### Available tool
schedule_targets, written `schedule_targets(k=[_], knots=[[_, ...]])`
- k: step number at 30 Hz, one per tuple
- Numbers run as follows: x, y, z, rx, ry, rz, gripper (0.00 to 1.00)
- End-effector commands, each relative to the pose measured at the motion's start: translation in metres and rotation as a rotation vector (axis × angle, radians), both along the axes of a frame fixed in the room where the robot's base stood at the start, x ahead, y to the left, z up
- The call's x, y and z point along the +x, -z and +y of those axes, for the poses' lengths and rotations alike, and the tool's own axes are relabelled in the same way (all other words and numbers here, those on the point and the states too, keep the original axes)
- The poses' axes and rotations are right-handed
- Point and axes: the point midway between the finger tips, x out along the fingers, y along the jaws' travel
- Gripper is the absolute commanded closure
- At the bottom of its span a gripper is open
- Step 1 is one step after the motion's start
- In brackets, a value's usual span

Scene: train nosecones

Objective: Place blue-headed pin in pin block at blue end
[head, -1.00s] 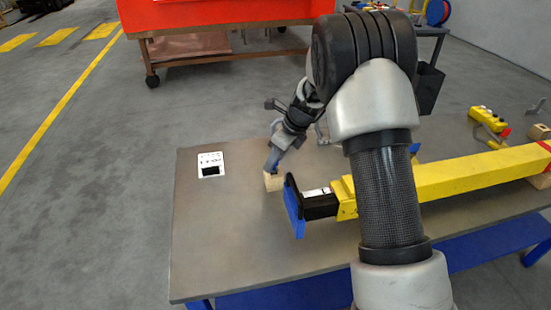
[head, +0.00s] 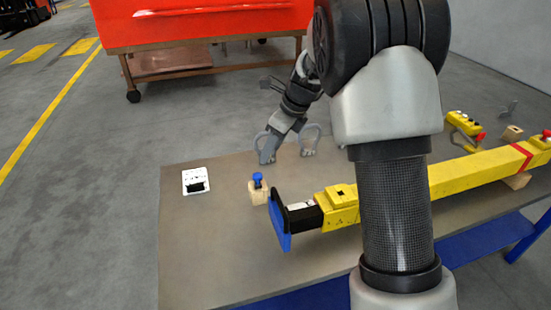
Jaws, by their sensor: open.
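The blue-headed pin (head: 257,180) stands upright in the small wooden pin block (head: 258,195), with its blue head showing above the block. The block sits on the grey table beside the blue end plate (head: 279,222) of the yellow beam (head: 400,202). My gripper (head: 268,160) is open and empty, above and behind the pin in the picture, apart from it. Part of the gripper is small and hard to make out.
Grey shackles (head: 310,138) stand at the table's far edge. A yellow control box (head: 463,128) and another wooden block (head: 512,132) lie at the right. A white card (head: 196,181) lies at the left. The table's front left is clear.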

Motion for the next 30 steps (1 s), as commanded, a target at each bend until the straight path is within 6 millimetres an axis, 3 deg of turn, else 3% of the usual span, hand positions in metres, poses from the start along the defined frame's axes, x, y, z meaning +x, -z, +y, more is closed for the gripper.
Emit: schedule_targets(k=[5,8,12,18,24,30], knots=[[-0.007,-0.012,-0.003,-0.010,-0.039,-0.019,0.57],[-0.028,-0.040,-0.008,-0.051,-0.172,-0.086,0.57],[-0.088,-0.093,-0.023,-0.178,-0.517,-0.239,0.57],[-0.193,-0.137,-0.044,-0.453,-1.108,-0.438,0.57],[-0.281,-0.141,-0.067,-0.752,-1.638,-0.522,0.57],[-0.322,-0.130,-0.081,-0.918,-1.935,-0.508,0.57]])
